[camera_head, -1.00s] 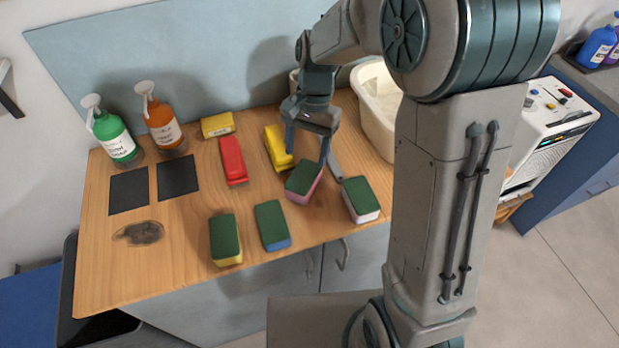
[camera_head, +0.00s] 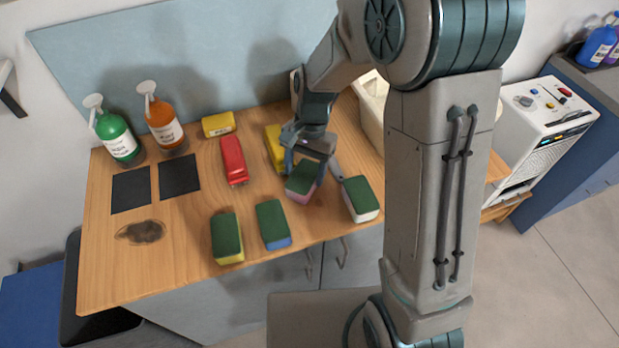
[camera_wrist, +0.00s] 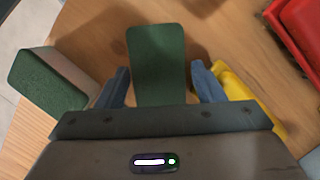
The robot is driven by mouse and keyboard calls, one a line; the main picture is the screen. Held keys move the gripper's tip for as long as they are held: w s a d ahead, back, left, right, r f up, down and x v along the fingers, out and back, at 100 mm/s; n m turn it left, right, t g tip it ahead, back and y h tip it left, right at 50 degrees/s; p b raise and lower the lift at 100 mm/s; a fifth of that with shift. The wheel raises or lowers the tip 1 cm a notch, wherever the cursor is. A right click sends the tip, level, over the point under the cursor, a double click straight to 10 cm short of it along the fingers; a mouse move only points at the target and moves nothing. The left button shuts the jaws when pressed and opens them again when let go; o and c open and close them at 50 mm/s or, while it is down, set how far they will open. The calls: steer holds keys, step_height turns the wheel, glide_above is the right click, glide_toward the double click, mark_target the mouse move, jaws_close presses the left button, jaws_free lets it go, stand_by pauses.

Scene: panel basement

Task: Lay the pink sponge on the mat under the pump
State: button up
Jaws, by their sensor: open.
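The pink sponge (camera_head: 297,183), green on top with a pink side, lies on the wooden counter. My gripper (camera_head: 306,170) is over it, jaws open. In the wrist view the sponge's green top (camera_wrist: 157,50) shows between my gripper's fingers (camera_wrist: 160,76), with a gap on each side; its near end is hidden by the gripper body. Two dark square mats lie at the counter's left: one mat (camera_head: 132,189) in front of the green pump bottle (camera_head: 116,136), another mat (camera_head: 179,175) in front of the orange pump bottle (camera_head: 163,124). Both mats are bare.
Close by are a white-sided sponge (camera_head: 360,199), a blue sponge (camera_head: 272,224), a yellow sponge (camera_head: 227,238), a long yellow object (camera_head: 274,147) and a red one (camera_head: 233,160). A yellow block (camera_head: 217,125) lies behind. A dark stain (camera_head: 140,232) marks the front left. A pale tub (camera_head: 371,108) stands right.

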mark_target(301, 177)
steer(key=shift+f, duration=0.2)
steer(key=shift+c, duration=0.3)
steer(key=c, duration=0.7)
steer(key=shift+c, duration=0.2)
steer(key=shift+r, duration=0.1)
step_height(301, 177, up, 5)
steer(key=shift+f+b, duration=0.15)
steer(key=shift+b, duration=0.2)
steer(key=s+d+r, duration=0.1)
steer(key=d+r, duration=0.2)
steer(key=d, duration=0.2)
steer(key=s+d+r+b, duration=0.1)
steer(key=s+d+r, duration=0.1)
steer(key=d, duration=0.4)
steer(key=shift+d+r, duration=0.2)
steer(key=shift+r, duration=0.65)
